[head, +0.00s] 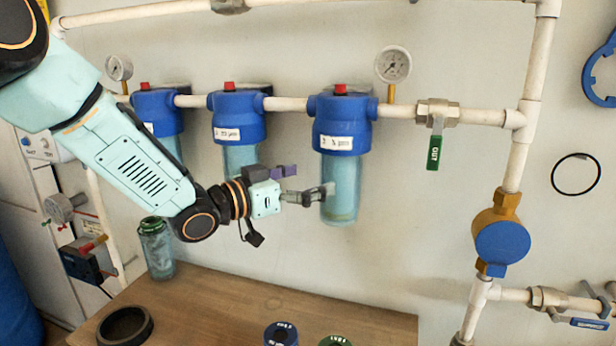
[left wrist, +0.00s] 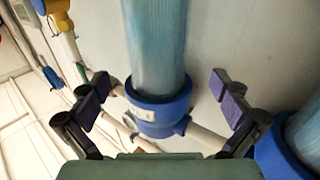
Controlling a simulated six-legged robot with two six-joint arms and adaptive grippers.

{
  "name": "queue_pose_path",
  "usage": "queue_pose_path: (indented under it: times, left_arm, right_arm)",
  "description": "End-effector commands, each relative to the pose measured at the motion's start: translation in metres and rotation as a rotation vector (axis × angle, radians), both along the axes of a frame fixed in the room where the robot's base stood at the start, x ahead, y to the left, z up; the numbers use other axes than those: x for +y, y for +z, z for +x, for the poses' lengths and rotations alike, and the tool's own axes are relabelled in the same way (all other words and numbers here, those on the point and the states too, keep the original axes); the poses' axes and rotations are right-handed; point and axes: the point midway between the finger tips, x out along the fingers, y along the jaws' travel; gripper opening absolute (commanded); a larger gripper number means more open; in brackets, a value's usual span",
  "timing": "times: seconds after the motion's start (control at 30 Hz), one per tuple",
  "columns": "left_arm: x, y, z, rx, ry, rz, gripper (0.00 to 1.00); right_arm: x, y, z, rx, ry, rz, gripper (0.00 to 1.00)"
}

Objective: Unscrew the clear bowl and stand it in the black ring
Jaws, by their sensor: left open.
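The clear bowl (head: 346,203), bluish and see-through, hangs upright under the blue head (head: 341,112) of the rightmost filter housing. It also shows in the left wrist view (left wrist: 155,45), meeting the blue collar (left wrist: 158,112). My left gripper (head: 324,193) is open at the bowl's lower half, coming from the left. In the left wrist view its two fingers (left wrist: 160,105) stand wide apart, one on either side of the bowl; I cannot tell whether either touches it. The black ring (head: 124,341) lies empty on the wooden bench at the front left. My right gripper is not in view.
Two similar filter housings (head: 237,120) hang to the left on the same white pipe. A separate clear jar (head: 157,250) stands at the bench's left back. Two dark round items (head: 281,334) stand at the bench's front. The bench (head: 215,300) is otherwise mostly clear. A green-handled valve (head: 433,150) is at right.

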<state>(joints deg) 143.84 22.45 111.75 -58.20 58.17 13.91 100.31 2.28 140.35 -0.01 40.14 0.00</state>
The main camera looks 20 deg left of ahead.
Motion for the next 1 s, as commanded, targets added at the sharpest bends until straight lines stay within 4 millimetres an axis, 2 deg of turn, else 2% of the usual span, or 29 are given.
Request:
queue_pose_path:
  times: [0.17, 0.6, 1.0]
  left_arm:
    - [-0.007, 0.0, 0.01, -0.001, -0.006, 0.005, 1.0]
    - [-0.04, -0.001, 0.057, 0.0, -0.006, 0.003, 1.0]
    - [-0.046, -0.001, 0.064, 0.0, -0.002, 0.0, 1.0]
  right_arm:
    - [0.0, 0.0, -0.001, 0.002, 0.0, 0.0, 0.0]
    - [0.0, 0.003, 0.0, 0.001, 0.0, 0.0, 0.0]
    - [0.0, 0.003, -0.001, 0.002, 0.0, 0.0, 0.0]
